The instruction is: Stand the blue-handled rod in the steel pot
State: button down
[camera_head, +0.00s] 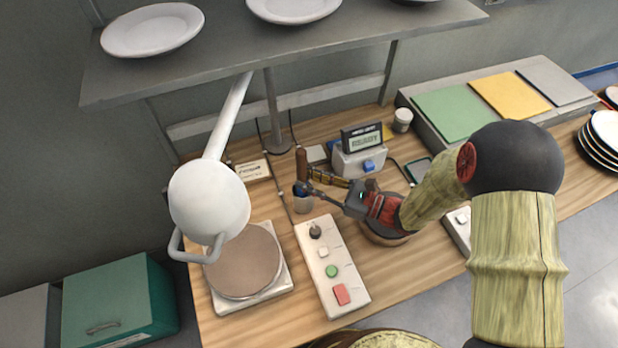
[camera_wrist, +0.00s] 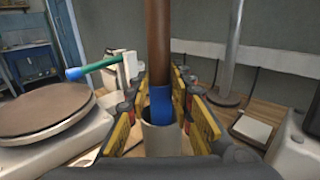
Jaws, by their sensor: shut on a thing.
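The rod has a brown upper shaft (camera_head: 301,161) and a blue handle at its lower end; it stands upright. In the wrist view the brown shaft (camera_wrist: 158,40) runs up out of the picture, and the blue handle (camera_wrist: 160,104) shows between my fingers. My gripper (camera_head: 308,188) is shut on the rod near the blue part. The small steel pot (camera_head: 303,204) is directly below, and it also shows in the wrist view (camera_wrist: 162,140). The blue end meets the pot's rim in the picture; I cannot tell how deep inside it is.
A round brown plate on a white base (camera_head: 243,262) is at the left. A white control panel with knobs (camera_head: 331,270) lies in front of the pot. A grey device with a display (camera_head: 361,155) stands behind to the right. A shelf with plates (camera_head: 250,60) hangs above.

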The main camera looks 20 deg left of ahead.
jog(key=shift+f, duration=0.45)
jog(key=c, duration=1.5)
grip_release()
jog(key=shift+s+d+f, duration=0.1)
jog(key=shift+s+d, duration=0.05)
jog(key=shift+d, duration=1.85)
jog(key=shift+s+d+r, duration=0.1)
jog(key=shift+s+d, duration=0.1)
jog(key=shift+d, duration=1.75)
jog(key=shift+s+d+f, duration=0.1)
jog(key=shift+s+d, duration=0.05)
jog(key=shift+d, duration=1.85)
jog(key=shift+f, duration=0.1)
